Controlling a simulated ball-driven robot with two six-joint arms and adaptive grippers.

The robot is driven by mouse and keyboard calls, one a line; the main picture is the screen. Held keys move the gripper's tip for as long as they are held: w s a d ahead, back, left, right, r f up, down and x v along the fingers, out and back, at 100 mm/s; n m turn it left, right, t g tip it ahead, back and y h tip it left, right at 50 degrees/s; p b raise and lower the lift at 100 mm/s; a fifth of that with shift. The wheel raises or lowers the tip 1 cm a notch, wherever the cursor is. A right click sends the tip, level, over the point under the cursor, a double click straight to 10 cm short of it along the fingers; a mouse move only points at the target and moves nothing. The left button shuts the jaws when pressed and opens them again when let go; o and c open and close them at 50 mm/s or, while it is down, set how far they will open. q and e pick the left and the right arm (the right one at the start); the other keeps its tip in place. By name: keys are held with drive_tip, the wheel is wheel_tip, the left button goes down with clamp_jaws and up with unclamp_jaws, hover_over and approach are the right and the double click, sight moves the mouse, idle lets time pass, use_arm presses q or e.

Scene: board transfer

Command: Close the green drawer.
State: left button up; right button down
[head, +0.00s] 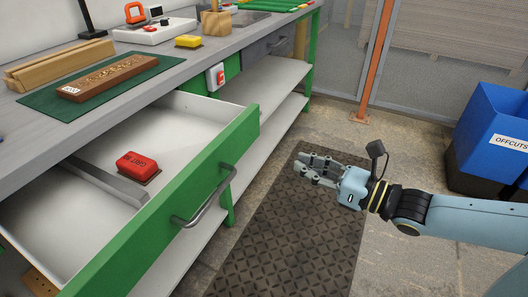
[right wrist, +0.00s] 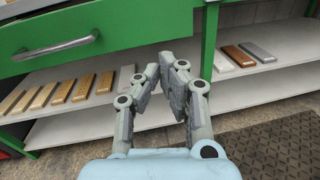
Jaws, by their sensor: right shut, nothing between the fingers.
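The green drawer (head: 190,199) is pulled out from under the workbench, its white inside showing. A grey bar handle (head: 206,199) is on its front. Inside lie a red block with lettering (head: 137,164) and a grey metal divider (head: 103,180). My right gripper (head: 302,167) is shut and empty, to the right of the drawer front and apart from it. In the right wrist view the gripper (right wrist: 166,62) points at the shelves below, with the drawer front (right wrist: 110,28) and handle (right wrist: 57,47) at upper left. My left gripper is not in view.
The bench top (head: 75,126) holds a green mat (head: 38,98) with a brown engraved board (head: 107,78) and a yellow block (head: 188,41). Shelves below hold several small boards (right wrist: 62,91). A dark floor mat (head: 285,240) is clear. A blue offcuts bin (head: 487,135) stands at right.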

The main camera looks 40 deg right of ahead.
wheel_tip(320, 180, up, 3)
drive_tip(key=n+y, duration=0.2)
drive_tip(key=b, duration=0.7)
approach(240, 143)
drive_tip(key=shift+n+g, duration=0.3)
drive_tip(key=shift+n, duration=0.1)
drive_tip(key=x, duration=0.6)
drive_tip(key=shift+w+r, duration=0.1)
drive_tip(key=shift+w, duration=0.15)
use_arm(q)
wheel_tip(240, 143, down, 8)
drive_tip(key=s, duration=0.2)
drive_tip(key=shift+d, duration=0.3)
use_arm(e)
drive_tip(key=shift+w+a, duration=0.15)
drive_tip(key=shift+w, duration=0.3)
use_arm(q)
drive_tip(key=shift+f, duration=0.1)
